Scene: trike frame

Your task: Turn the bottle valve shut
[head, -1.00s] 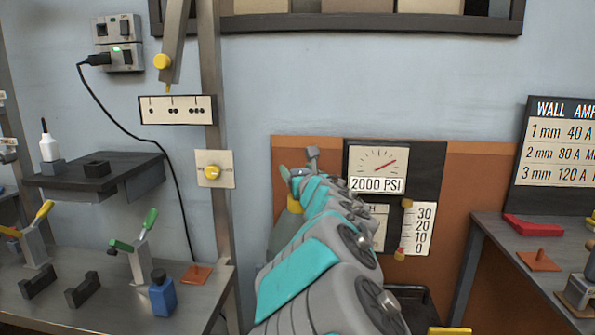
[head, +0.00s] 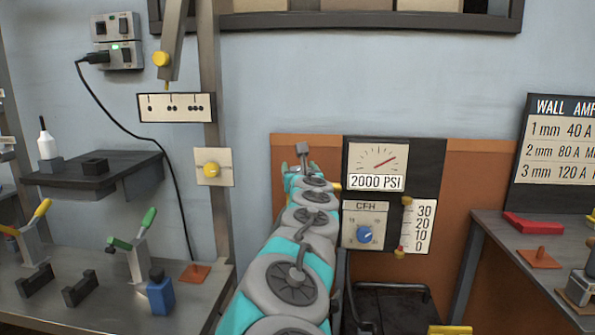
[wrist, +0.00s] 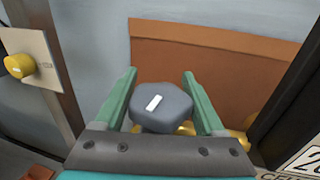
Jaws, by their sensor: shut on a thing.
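The bottle valve's dark grey knob (wrist: 172,108), with a white mark on top, sits between my gripper's green fingers in the wrist view. My gripper (wrist: 159,73) is shut on this knob, one finger along each side. Yellow brass fittings (wrist: 187,128) show below the knob. In the head view my arm covers the bottle, the valve and the fingers.
A gauge (head: 377,165) reads 2000 PSI right of my arm, above a CFH panel with a blue knob (head: 364,234). A flow scale (head: 417,228) stands beside it. A metal post (head: 211,100) and bench (head: 110,292) are on the left, another bench (head: 540,262) on the right.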

